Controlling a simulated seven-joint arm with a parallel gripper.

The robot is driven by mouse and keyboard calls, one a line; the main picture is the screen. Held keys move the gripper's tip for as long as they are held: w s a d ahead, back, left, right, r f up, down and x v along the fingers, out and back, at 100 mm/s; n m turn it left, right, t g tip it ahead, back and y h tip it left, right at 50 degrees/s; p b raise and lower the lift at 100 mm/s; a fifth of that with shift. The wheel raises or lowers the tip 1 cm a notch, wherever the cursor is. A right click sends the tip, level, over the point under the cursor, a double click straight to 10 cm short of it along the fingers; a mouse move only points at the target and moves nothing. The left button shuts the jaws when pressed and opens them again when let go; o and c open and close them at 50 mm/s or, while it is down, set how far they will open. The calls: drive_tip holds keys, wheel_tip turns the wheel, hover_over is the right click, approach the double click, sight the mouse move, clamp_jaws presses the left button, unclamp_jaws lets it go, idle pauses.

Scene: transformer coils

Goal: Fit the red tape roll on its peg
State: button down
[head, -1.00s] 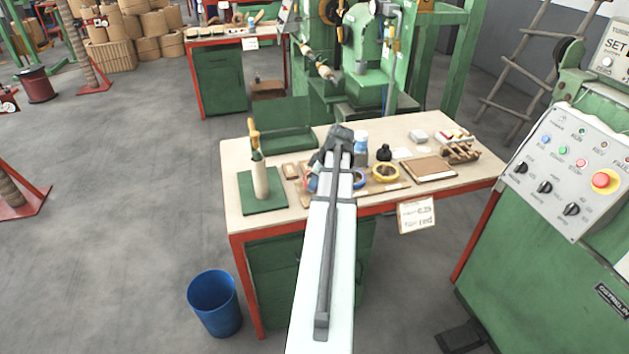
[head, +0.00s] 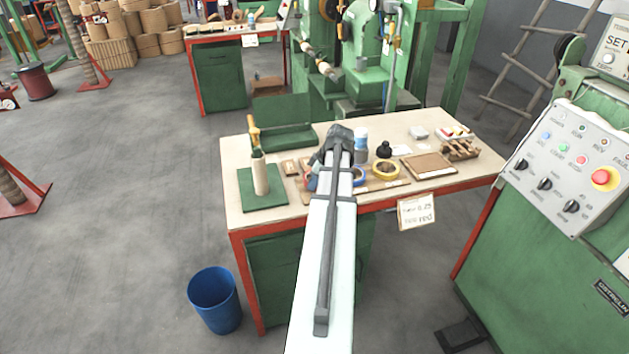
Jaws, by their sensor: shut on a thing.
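My gripper (head: 317,160) is over the middle of the workbench, largely hidden behind my own arm. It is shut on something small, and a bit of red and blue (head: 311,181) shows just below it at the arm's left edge. I take the held thing to be the red tape roll, but its shape is hidden. A blue tape roll (head: 359,177) lies right of the arm, partly covered by it. A yellow tape roll (head: 385,169) lies further right on a brown board (head: 391,186). The red roll's peg cannot be made out.
A green-based stand with a pale cylinder (head: 260,178) is on the left of the bench. A white and blue bottle (head: 361,145) and a dark bottle (head: 384,150) stand behind the rolls. A brown panel (head: 428,166) and a wooden rack (head: 461,150) lie to the right.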

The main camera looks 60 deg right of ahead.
drive_tip(key=shift+f, duration=0.3)
drive_tip(key=shift+f, duration=0.35)
drive_tip(key=c, duration=1.1)
unclamp_jaws()
drive_tip(key=shift+d, duration=0.1)
drive_tip(key=shift+d, duration=0.1)
drive_tip(key=shift+c, duration=0.9)
drive_tip(key=shift+o, duration=0.5)
drive_tip(key=shift+r, duration=0.1)
